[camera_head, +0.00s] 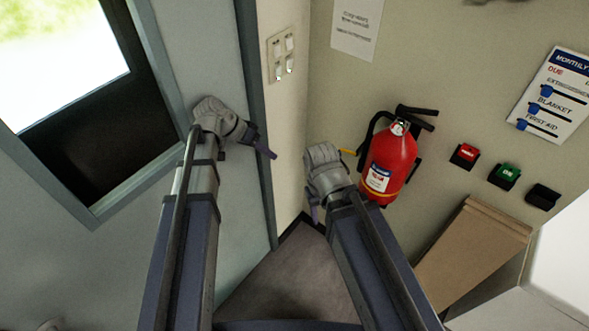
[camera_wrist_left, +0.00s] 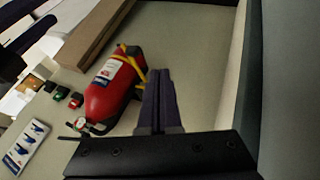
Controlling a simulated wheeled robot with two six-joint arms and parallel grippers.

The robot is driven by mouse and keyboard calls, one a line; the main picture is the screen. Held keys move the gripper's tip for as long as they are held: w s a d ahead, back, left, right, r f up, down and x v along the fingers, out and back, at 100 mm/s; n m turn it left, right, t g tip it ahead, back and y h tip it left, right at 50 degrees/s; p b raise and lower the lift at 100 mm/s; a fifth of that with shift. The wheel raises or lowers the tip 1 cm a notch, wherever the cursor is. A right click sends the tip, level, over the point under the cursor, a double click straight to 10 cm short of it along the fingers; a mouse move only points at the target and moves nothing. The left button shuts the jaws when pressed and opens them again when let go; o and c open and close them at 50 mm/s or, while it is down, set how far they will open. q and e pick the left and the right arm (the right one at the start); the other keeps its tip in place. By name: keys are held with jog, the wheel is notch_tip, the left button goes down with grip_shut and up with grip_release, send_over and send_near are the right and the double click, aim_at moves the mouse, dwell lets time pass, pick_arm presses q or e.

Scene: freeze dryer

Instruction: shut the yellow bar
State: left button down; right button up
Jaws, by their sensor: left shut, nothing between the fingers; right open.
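The yellow bar (camera_head: 347,152) shows as a short piece sticking out at the left of the red fire extinguisher (camera_head: 394,153) on the wall. My left gripper (camera_head: 270,153) is shut and empty, apart from the bar, in front of the door frame. Its fingers (camera_wrist_left: 158,100) show together in the left wrist view, beside the extinguisher. My right gripper (camera_head: 313,207) is open, left of and below the extinguisher, with its wrist close to the bar.
A red button (camera_head: 466,155), a green button (camera_head: 505,175) and a black box (camera_head: 543,196) are on the wall right of the extinguisher. Switches (camera_head: 283,55) are on the wall above my left gripper. A brown panel (camera_head: 470,250) stands at lower right. A door with a window is at left.

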pick_arm(q)
jog(key=d+f+b, duration=0.8)
jog(key=d, duration=0.1)
jog(key=shift+s+d, duration=0.25)
jog(key=shift+s, duration=0.1)
dwell(0.4)
